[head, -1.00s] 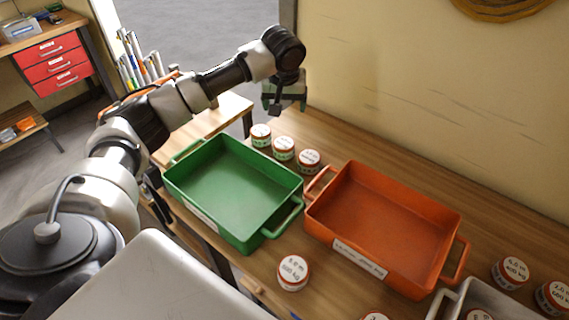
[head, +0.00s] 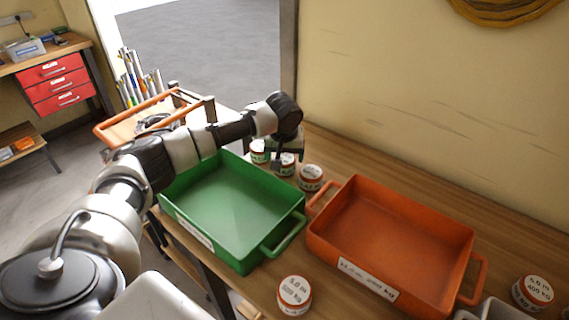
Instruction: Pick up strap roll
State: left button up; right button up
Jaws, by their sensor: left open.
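Strap rolls with white labelled tops and orange-red edges stand on the wooden bench. Three stand in a row behind the green tray: a left one (head: 259,154), a middle one (head: 287,169) and a right one (head: 311,178). Another roll (head: 294,293) stands in front between the trays, and one (head: 533,291) stands at the far right. My left gripper (head: 287,158) is open, pointing down at the middle roll of the row and partly covering it. I cannot tell whether it touches that roll.
A green tray (head: 186,228) and an orange tray (head: 322,245), both empty, stand side by side on the bench (head: 400,165). The wall (head: 440,100) rises behind the bench.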

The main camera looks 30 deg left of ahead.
aim_at(284, 158)
pick_arm(q)
jog(key=shift+x, duration=1.55)
jog(key=shift+a+r, duration=0.1)
jog(key=c, duration=0.8)
